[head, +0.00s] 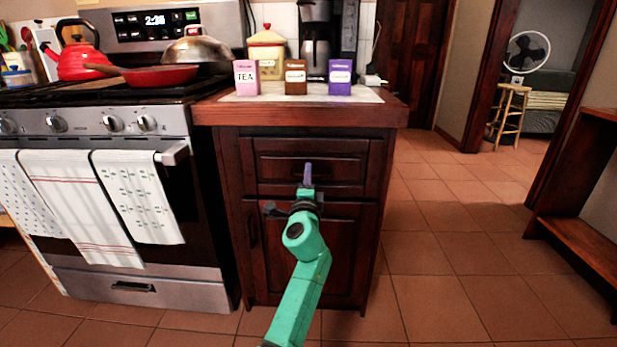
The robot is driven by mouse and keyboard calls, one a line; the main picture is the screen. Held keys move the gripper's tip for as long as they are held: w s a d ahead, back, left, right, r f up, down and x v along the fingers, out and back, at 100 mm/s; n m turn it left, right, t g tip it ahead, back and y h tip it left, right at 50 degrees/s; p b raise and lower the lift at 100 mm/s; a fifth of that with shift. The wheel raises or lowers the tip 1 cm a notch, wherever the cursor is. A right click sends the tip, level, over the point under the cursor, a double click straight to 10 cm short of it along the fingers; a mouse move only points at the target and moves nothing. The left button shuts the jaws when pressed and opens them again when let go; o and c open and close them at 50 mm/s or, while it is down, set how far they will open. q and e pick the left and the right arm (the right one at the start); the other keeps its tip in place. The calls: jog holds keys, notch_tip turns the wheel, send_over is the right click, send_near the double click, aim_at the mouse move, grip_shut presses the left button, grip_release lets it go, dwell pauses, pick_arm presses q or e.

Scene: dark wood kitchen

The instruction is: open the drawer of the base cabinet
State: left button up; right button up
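The base cabinet (234,215) is dark red-brown wood and stands right of the stove. Its drawer (270,166) is the upper front panel, under the wooden countertop, and looks shut. My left gripper (308,175) is in front of the drawer, at the end of a green arm rising from the bottom of the picture. Its grey-purple fingertip overlaps the drawer front near the middle. The fingers line up with my view, so their opening and any contact are hidden. No drawer handle shows clearly; the gripper may cover it. My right gripper is not in view.
A door panel (345,245) lies below the drawer. The stove (100,200) with hanging towels (85,205) stands close on the left. Several canisters, including a pink tea box (246,78), stand on the countertop (300,112). Tiled floor (450,250) is clear to the right.

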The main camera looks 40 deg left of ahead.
pick_arm(q)
jog(key=shift+c, duration=0.3)
grip_shut()
dwell(1.1)
